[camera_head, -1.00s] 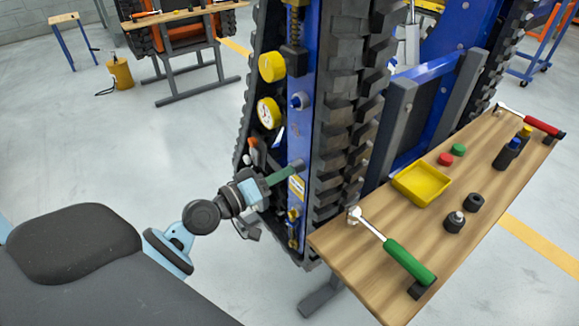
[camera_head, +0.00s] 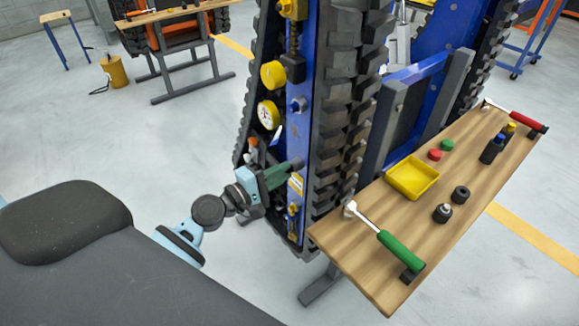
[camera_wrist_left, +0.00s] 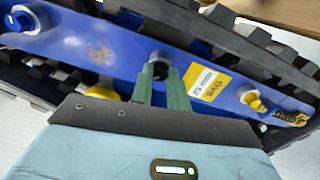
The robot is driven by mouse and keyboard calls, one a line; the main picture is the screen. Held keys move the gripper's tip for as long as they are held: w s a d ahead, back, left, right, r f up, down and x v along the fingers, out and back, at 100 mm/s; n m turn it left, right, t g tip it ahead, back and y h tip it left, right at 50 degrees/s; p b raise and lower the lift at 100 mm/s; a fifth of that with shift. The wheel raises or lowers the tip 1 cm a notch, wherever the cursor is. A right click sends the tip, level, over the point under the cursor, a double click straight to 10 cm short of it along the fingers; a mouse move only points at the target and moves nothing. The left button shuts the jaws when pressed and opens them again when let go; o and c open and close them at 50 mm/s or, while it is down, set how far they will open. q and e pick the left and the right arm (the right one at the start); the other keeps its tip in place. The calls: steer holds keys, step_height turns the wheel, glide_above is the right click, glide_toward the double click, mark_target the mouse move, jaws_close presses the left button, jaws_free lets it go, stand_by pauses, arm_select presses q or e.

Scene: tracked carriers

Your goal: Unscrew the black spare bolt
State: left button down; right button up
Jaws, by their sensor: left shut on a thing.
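The black spare bolt (camera_wrist_left: 160,71) sits on the blue side panel (camera_wrist_left: 105,48) of the tracked carrier, left of a yellow and white label in the left wrist view. The two green fingers of my left gripper (camera_wrist_left: 159,76) are shut on it, one on each side, and hide part of it. In the head view my left gripper (camera_head: 290,168) reaches the blue panel from the left, and the bolt is mostly hidden there. My right gripper is not in view.
Two yellow gauges (camera_head: 269,115) and a yellow fitting (camera_head: 293,228) sit on the carrier near my arm. The black track (camera_head: 340,120) stands close on the right. A wooden bench (camera_head: 385,285) carries a yellow tray (camera_head: 411,178), a green-handled wrench (camera_head: 400,252) and loose parts.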

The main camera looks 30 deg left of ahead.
arm_select(q)
steer(key=n+p, duration=0.4)
steer(key=n, duration=0.5)
steer(key=shift+n, duration=0.4)
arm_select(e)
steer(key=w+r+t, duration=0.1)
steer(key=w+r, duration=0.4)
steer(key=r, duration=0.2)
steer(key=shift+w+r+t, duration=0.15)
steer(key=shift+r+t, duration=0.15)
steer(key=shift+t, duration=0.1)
arm_select(q)
steer(key=c, duration=1.5)
jaws_free()
